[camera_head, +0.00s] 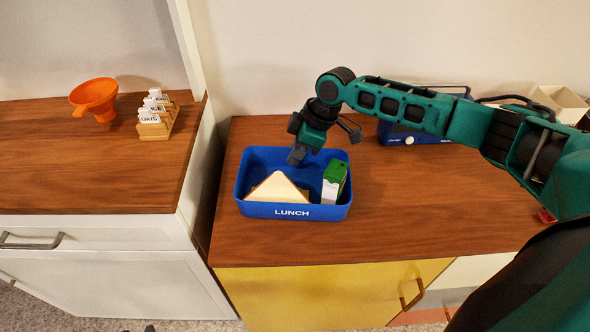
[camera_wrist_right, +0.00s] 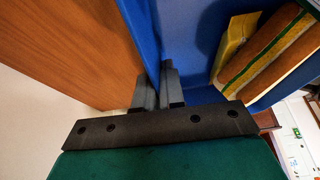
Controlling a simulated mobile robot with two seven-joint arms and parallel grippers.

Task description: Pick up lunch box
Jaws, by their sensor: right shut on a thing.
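The lunch box (camera_head: 257,209) is an open blue tray marked LUNCH, on the wooden counter in the head view. It holds a sandwich (camera_head: 277,187) at the left and a green and white carton (camera_head: 334,182) at the right. My right gripper (camera_head: 296,157) comes down at the box's back wall. In the right wrist view, my right gripper's fingers (camera_wrist_right: 158,92) are on either side of the blue wall (camera_wrist_right: 152,40), shut on it. The sandwich also shows there (camera_wrist_right: 268,48). The box looks level; I cannot tell whether it touches the counter. My left gripper is not in view.
On the separate left counter (camera_head: 60,160) are an orange funnel (camera_head: 94,97) and a wooden rack with labelled cards (camera_head: 155,117). The counter right of the box is clear.

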